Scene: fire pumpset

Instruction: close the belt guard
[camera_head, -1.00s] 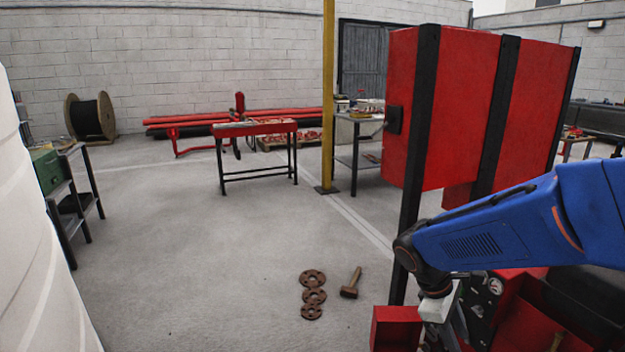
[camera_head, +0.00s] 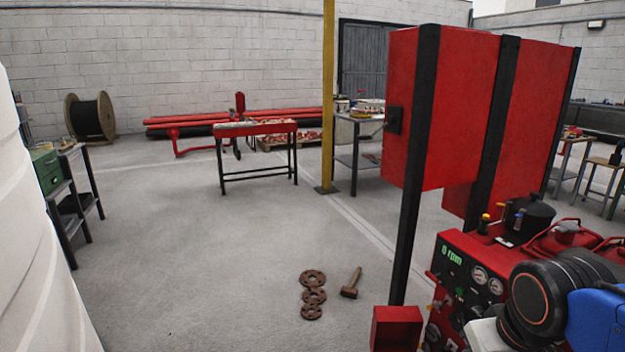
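The red pump set (camera_head: 462,275) stands at the lower right, its panel reading "0 rpm" beside round gauges. A red box-like part (camera_head: 397,328) juts out at its left, by the foot of a black post. It may be the belt guard, but I cannot tell for sure, nor how far it stands open. My blue arm with its black joint reaches in from the lower right and covers part of the pump set. A pale part at the arm's end, likely my gripper (camera_head: 486,336), shows low in front of the panel. Its fingers are hidden or cut off.
A large red cabinet (camera_head: 455,110) on black posts (camera_head: 415,170) rises just behind the pump set. Rusty flanges (camera_head: 313,295) and a mallet (camera_head: 351,283) lie on the floor to the left. A red-topped bench (camera_head: 255,128) stands farther back. The floor between is clear.

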